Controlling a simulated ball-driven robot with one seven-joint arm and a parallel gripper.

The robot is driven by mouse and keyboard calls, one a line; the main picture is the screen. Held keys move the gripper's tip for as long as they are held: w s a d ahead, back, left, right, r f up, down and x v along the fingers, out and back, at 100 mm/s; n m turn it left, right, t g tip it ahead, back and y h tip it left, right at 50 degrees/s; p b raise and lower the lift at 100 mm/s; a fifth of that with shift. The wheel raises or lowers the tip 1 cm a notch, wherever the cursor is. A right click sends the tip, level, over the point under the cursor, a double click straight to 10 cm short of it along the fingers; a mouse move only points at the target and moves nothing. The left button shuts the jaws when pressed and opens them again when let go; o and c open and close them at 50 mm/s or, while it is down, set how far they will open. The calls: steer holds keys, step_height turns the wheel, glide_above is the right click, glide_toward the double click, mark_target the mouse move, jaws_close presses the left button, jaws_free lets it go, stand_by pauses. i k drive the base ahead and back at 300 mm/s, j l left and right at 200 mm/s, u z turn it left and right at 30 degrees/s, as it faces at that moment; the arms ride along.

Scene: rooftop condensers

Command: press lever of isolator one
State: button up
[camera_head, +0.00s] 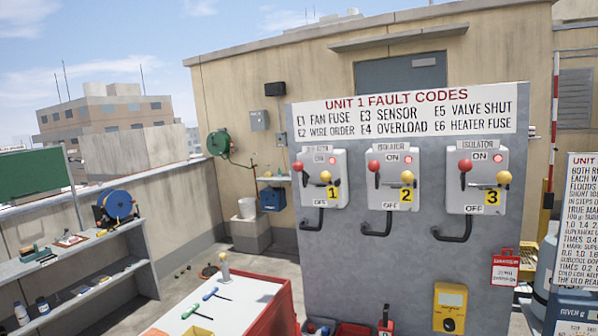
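Isolator one (339,170) is the leftmost of three grey boxes on a tall grey panel (340,265). It has a yellow tag marked 1 (332,193), an ON label above and an OFF label below. A red ball knob (297,166) is at its upper left, and a yellow ball knob (325,177) is at its middle. A red light (332,160) shows at its upper right. A black bent bar (318,222) hangs beneath it. Isolator two (414,165) and isolator three (495,165) look alike. My gripper is not in view.
A red and white tool cart (262,300) stands in front of the panel's lower left. A shelf unit (95,262) with a blue reel (117,205) is at the left. A yellow meter (450,308) and a red tag (505,268) hang on the panel's lower right.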

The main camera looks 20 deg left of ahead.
mark_target(298, 167)
steer(key=i+j, duration=0.35)
steer(key=i, duration=0.15)
steer(key=i+j, duration=0.35)
steer(key=i, duration=0.2)
steer(key=i+j, duration=0.3)
steer(key=i, duration=0.2)
steer(key=i+j, duration=0.35)
steer(key=i, duration=0.15)
